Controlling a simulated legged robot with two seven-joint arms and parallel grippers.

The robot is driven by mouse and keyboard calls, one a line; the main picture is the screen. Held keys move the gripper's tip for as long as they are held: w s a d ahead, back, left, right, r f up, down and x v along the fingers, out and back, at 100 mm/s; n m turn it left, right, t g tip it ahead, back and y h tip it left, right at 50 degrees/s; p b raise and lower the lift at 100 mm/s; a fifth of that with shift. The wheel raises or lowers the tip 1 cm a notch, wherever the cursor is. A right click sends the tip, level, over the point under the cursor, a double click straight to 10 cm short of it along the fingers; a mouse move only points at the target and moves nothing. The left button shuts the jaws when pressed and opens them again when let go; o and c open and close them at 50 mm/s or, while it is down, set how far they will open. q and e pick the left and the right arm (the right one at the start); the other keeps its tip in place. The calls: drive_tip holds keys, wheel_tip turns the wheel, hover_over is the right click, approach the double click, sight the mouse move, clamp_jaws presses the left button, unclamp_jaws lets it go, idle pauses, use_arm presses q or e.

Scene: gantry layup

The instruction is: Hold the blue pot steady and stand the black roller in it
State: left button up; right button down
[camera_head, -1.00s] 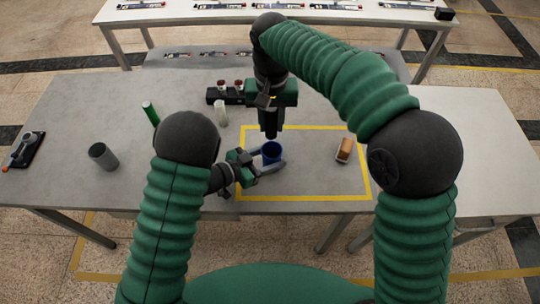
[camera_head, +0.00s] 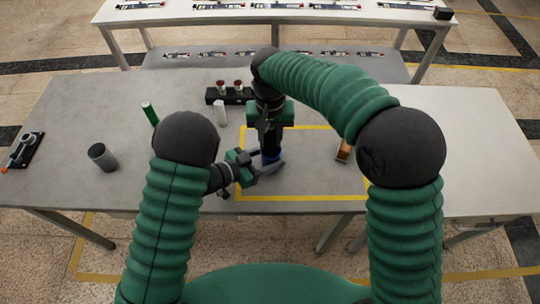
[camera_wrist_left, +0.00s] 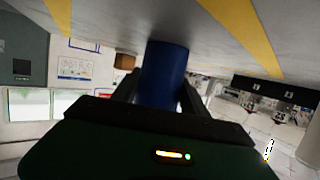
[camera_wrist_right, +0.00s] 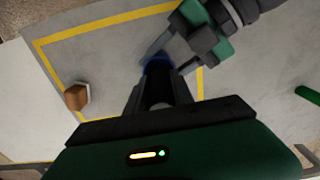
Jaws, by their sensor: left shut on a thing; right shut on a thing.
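The blue pot (camera_head: 267,163) stands on the grey table inside the yellow outline. My left gripper (camera_head: 272,166) is shut around it from the left, and in the left wrist view the pot (camera_wrist_left: 165,72) sits between the fingers. My right gripper (camera_head: 270,138) points down right over the pot. It is shut on the black roller (camera_wrist_right: 158,92), which shows between its fingers in the right wrist view. The roller lines up with the pot (camera_wrist_right: 158,66). I cannot tell whether its lower end is inside the pot, as the gripper and fingers hide it.
An orange-brown block (camera_head: 343,151) lies at the outline's right side. A grey cup (camera_head: 103,157), a green cylinder (camera_head: 150,114), a white cylinder (camera_head: 221,113) and a black rack (camera_head: 230,97) with red-topped pieces stand to the left and behind. The outline's right half is mostly clear.

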drive_tip(key=shift+f, duration=0.15)
drive_tip(key=c, duration=1)
unclamp_jaws()
wheel_tip(320, 180, up, 12)
drive_tip(key=shift+f, duration=0.1)
use_arm(q)
drive_tip(key=o, duration=1.4)
